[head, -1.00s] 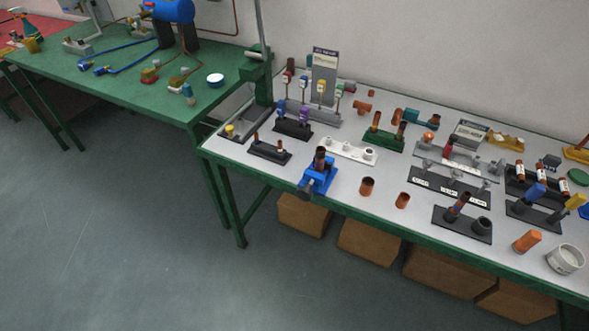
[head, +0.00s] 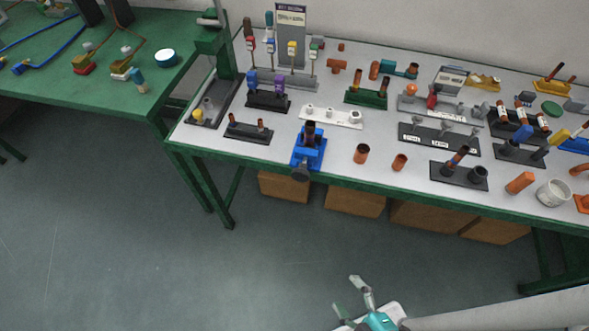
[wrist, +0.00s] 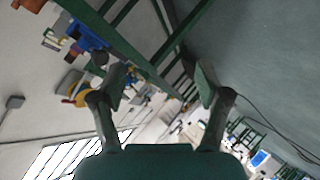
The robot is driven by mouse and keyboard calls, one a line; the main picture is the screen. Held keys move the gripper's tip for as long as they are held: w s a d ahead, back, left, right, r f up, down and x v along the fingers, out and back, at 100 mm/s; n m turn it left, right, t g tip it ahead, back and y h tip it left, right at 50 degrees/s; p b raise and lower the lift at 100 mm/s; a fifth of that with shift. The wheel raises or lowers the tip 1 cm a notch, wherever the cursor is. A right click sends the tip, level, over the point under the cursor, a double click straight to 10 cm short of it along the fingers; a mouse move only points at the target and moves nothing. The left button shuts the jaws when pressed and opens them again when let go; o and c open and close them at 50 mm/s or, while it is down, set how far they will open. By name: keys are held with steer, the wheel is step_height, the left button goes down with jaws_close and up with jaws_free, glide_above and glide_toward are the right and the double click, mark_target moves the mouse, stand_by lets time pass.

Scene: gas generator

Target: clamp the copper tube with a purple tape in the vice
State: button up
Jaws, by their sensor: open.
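The blue vice (head: 308,150) is fixed at the front edge of the grey-topped bench. A dark copper tube (head: 310,131) stands upright at its jaws; whether it is clamped is unclear, and I see no purple tape on it. A copper tube with a dark bluish or purple band (head: 457,156) leans in a black stand right of the vice; the colour is too small to be sure. My gripper (head: 350,297) is open and empty, low in front of the bench and well away from it. Its two spread fingers (wrist: 160,88) show in the wrist view with nothing between them.
Short copper tubes (head: 361,154) stand loose right of the vice. A black holder (head: 268,98) carries blue and purple pieces. A white three-hole block (head: 331,117) lies behind the vice. Cardboard boxes (head: 355,201) sit under the bench. A green bench (head: 120,92) stands at left. The front floor is clear.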

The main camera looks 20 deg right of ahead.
steer(key=w+f+n+h, duration=0.1)
steer(key=w+f+n, duration=0.3)
steer(key=w+n, duration=0.15)
steer(key=n+t+h, duration=0.2)
steer(key=n+h, duration=0.9)
steer(key=n, duration=0.2)
glide_toward(300, 177)
steer(key=shift+m, duration=0.25)
steer(key=shift+x, duration=5.4)
steer(key=c, duration=1.1)
